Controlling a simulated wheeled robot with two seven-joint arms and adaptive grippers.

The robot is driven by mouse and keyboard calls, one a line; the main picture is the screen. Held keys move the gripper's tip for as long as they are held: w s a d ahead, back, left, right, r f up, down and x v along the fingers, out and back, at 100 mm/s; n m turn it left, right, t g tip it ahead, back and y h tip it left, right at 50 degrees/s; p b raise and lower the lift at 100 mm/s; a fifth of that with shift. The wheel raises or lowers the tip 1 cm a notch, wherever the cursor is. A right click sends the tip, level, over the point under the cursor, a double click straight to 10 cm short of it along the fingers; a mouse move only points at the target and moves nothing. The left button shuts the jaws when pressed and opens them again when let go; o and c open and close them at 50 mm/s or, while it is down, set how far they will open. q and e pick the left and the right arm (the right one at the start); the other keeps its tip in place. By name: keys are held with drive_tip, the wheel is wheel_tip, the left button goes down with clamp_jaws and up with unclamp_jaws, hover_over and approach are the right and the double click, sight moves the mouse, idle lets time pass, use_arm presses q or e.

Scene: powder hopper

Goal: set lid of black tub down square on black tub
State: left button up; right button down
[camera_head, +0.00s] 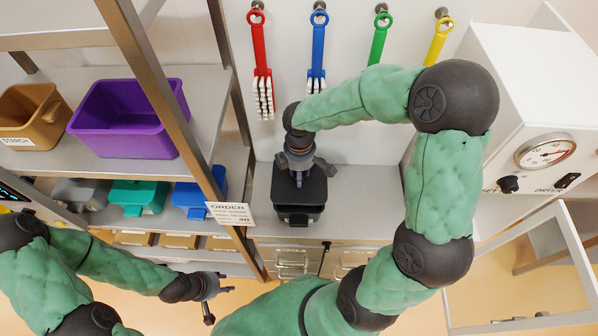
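The black tub (298,217) stands on the grey counter below the hanging brushes. The dark lid of the black tub (314,188) is over the top of the tub, under my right gripper (298,182). My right gripper points down, with its fingers close together at the middle of the lid, and appears shut on it. The gripper hides part of the lid, and I cannot tell whether the lid touches the rim all round. My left gripper (220,304) is open and empty at the lower left, apart from the tub.
Red (261,60), blue (318,55), green (379,38) and yellow (438,42) brushes hang behind. A shelf with a purple bin (122,132) and an order card (231,213) is at left. A white dryer (530,110) is at right. Counter beside the tub is clear.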

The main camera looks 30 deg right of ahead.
drive_tip(key=shift+w+d, duration=0.15)
drive_tip(key=shift+w, duration=0.1)
wheel_tip(320, 180, down, 7)
drive_tip(key=b, duration=0.5)
drive_tip(key=shift+r, duration=0.2)
idle(0.3)
drive_tip(key=c, duration=0.8)
unclamp_jaws()
drive_tip(key=shift+r, duration=0.1)
wheel_tip(320, 180, up, 12)
drive_tip(key=shift+f, duration=0.1)
